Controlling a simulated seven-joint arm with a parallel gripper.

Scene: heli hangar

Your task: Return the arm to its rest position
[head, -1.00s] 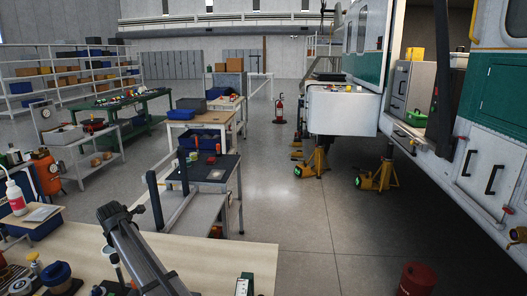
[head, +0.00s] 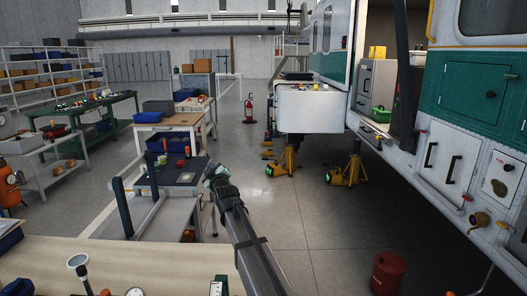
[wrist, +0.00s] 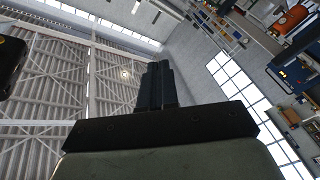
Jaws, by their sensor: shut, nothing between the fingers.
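My gripper (wrist: 158,85) shows in the wrist view with its two dark fingers together, shut and empty. Behind the fingers are the roof beams and the upper wall, so it is well clear of any surface there. In the head view my dark grey arm (head: 243,235) rises from the bottom edge, right of the near bench. Its upper end appears in front of the dark-topped table's right edge. I cannot make out the fingers in the head view.
A dark-topped table (head: 170,177) stands beyond. A white and green helicopter (head: 455,140) is at the right, near yellow jacks (head: 348,170) and a red drum (head: 388,272). Open floor lies between.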

